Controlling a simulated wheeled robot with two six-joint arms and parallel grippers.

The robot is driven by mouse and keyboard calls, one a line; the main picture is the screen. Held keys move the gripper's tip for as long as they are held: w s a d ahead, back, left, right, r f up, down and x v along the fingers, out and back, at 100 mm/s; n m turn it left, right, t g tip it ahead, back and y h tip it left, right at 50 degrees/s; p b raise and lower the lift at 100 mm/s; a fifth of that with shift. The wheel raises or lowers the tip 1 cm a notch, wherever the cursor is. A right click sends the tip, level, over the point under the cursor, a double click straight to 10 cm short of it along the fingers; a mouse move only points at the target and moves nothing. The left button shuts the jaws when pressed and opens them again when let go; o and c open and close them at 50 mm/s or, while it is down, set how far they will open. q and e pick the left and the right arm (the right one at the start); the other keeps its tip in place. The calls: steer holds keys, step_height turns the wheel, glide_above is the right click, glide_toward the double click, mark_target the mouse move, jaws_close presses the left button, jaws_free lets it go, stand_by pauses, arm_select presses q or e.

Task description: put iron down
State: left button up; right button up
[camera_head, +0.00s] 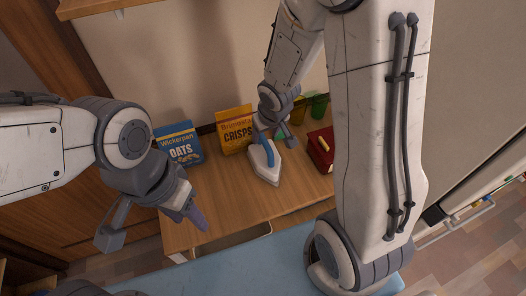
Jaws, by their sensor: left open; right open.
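The iron (264,168) has a pale body and a blue handle. It rests on the wooden table (231,198), tilted or upright; I cannot tell exactly how it sits. My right gripper (273,135) is open, just above and behind the iron's top end, close to the handle. Whether its fingers touch the iron is too small to tell. My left gripper (152,222) is open and empty, in front of the table's left end and well apart from the iron.
A blue oats box (178,144) and a yellow crisps box (234,131) stand at the back left. A red box-like thing (318,150) stands right of the iron. Green (316,104) and yellow (298,112) cups are behind. The table's front middle is clear.

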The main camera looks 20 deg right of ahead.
mark_target(267, 145)
steer(key=shift+m, duration=0.4)
steer(key=d+f, duration=0.1)
steer(key=w+d+f, duration=0.1)
steer(key=shift+w+d+f, duration=0.2)
steer(key=shift+d+f, duration=0.1)
steer(key=shift+f, duration=0.1)
steer(key=b+x, duration=0.3)
steer(key=x, duration=0.2)
steer(key=shift+w+a+f, duration=0.15)
steer(key=shift+w+f, duration=0.05)
steer(key=b+x, duration=0.2)
steer(key=x, duration=0.2)
steer(key=shift+w+a, duration=0.1)
steer(key=shift+a, duration=0.05)
steer(key=shift+w+f+t, duration=0.25)
steer(key=shift+f+t, duration=0.05)
steer(key=shift+f, duration=0.15)
jaws_close()
steer(key=shift+w+r, duration=0.1)
